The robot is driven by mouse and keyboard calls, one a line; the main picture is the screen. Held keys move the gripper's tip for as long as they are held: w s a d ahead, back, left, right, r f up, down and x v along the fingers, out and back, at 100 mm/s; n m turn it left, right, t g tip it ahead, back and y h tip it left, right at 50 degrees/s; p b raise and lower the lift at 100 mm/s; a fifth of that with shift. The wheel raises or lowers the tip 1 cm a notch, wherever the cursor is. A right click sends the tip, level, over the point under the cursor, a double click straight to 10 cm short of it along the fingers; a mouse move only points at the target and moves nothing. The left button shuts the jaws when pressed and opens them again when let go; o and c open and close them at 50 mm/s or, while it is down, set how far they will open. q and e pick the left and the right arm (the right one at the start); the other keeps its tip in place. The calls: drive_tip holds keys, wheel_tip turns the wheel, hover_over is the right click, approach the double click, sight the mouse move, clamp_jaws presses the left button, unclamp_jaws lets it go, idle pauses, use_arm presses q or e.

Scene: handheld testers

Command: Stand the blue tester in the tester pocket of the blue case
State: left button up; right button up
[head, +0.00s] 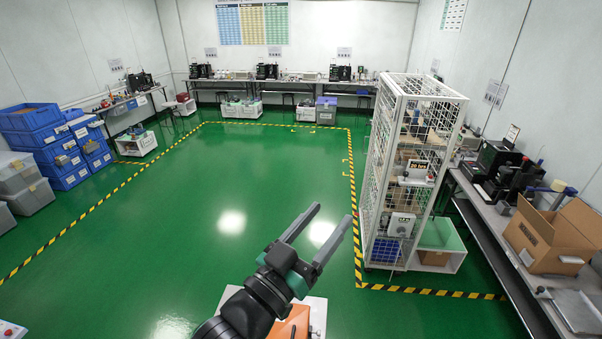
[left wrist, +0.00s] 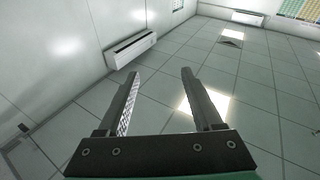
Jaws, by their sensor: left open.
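My left gripper (head: 322,235) is open and empty, raised over the green floor in the lower middle of the head view. In the left wrist view its two fingers (left wrist: 160,90) stand apart with nothing between them, and that camera faces the ceiling and upper walls. I cannot make out the blue tester or the blue case in either view. My right gripper is not in view.
A white mesh cage (head: 412,170) with shelves stands right of centre. A bench (head: 490,215) with a cardboard box (head: 556,238) runs along the right wall. Blue crates (head: 60,145) are stacked at left. The green floor (head: 230,190) between is clear.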

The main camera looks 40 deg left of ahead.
use_arm(q)
drive_tip(key=s+d+r+m+t+h, duration=0.1)
drive_tip(key=s+r+t, duration=0.1)
drive_tip(key=r, duration=0.6)
drive_tip(key=s+d+r+m+t+h, duration=0.1)
drive_tip(key=s+d+r+t, duration=0.1)
drive_tip(key=s+r, duration=0.3)
drive_tip(key=s+d+r+t+h, duration=0.1)
drive_tip(key=s+d+r+t, duration=0.1)
drive_tip(key=r, duration=0.9)
drive_tip(key=shift+s+r+m+t, duration=0.35)
drive_tip(key=shift+s+t, duration=0.25)
drive_tip(key=shift+s, duration=0.3)
drive_tip(key=o, duration=0.5)
drive_tip(key=shift+f, duration=0.1)
drive_tip(key=shift+m, duration=0.25)
